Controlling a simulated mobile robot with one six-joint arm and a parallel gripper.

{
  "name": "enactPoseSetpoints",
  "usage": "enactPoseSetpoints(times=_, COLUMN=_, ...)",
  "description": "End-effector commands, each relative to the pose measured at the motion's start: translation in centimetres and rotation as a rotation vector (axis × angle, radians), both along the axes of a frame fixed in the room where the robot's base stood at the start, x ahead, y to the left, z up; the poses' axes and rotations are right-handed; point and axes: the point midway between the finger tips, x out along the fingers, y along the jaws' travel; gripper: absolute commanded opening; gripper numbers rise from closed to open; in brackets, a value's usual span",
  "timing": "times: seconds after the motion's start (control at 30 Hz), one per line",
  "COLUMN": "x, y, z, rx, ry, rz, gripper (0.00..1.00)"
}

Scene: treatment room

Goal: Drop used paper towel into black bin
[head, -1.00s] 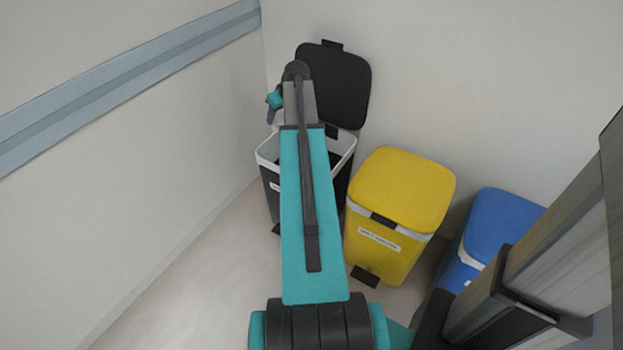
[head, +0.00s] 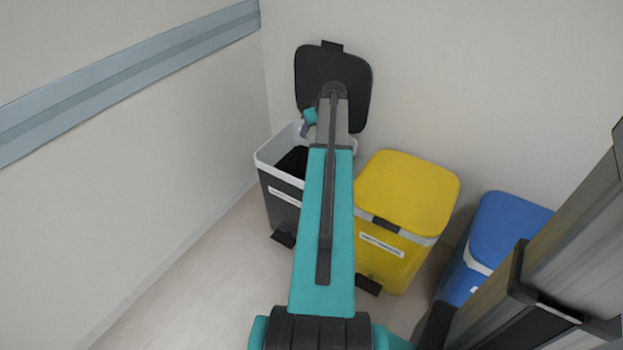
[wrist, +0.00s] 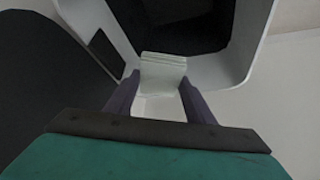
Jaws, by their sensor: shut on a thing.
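The black bin (head: 284,205) stands in the corner with its white-rimmed mouth uncovered and its black lid (head: 360,102) raised against the wall. My gripper (wrist: 160,79) is shut on the paper towel (wrist: 163,66), a pale folded piece between its two purple fingers. In the wrist view the towel shows against the bin's white rim (wrist: 252,42) and dark inside. In the head view the gripper (head: 305,130) is over the back part of the bin's mouth, partly behind my arm. I cannot make out the towel there.
A yellow bin (head: 410,190) with its lid shut stands right beside the black bin. A blue bin (head: 502,232), also shut, is further right. Walls close in behind and to the left. The floor (head: 190,290) at the front left is clear.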

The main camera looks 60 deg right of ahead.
Motion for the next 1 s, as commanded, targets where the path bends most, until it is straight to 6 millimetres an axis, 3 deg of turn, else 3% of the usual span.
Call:
enactPoseSetpoints(times=0.7, x=0.1, y=0.0, z=-5.4, rx=0.001, ry=0.000, rz=0.000, gripper=0.31)
enactPoseSetpoints(times=1.0, x=0.1, y=0.0, z=-5.9, rx=0.000, ry=0.000, rz=0.000, gripper=0.31)
